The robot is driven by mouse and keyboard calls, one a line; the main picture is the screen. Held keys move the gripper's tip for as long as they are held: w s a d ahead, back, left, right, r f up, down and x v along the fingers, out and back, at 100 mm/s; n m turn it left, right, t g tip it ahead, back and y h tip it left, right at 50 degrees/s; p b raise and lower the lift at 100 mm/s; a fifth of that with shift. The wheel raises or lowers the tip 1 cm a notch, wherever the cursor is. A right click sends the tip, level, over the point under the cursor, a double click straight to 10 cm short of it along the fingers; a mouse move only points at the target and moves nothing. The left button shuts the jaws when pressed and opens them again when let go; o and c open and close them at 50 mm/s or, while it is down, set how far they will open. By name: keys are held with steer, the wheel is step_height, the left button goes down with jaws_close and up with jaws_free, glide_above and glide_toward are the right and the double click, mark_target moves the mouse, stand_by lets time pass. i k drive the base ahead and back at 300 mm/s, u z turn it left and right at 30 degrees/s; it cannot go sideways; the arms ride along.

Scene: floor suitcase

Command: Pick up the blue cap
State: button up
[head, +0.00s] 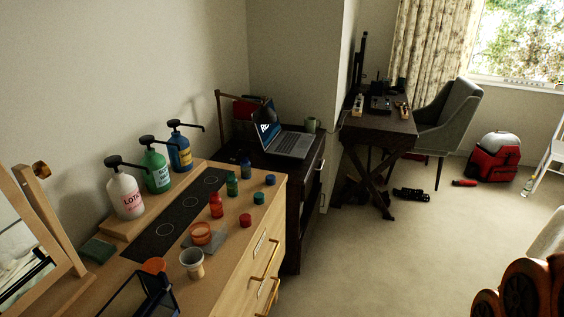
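The blue cap (270,180) is a small round piece lying on the wooden dresser top (275,212), close to its right edge. It is the farthest of a row of three small caps, with a green cap (259,198) and a red cap (246,220) nearer to me. Nothing touches or covers the blue cap. A small blue bottle (245,169) stands to its left, apart from it. My gripper is not visible in the head view.
Small green (232,184) and red (216,206) bottles stand left of the caps. Tall pump bottles (157,172) line the wall. A cup (192,264) stands nearer. Beyond is a dark desk with a laptop (292,143). The floor right of the dresser is clear.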

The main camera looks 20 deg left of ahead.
mark_target(270, 179)
steer(key=i, duration=1.75)
steer(key=u, duration=2.95)
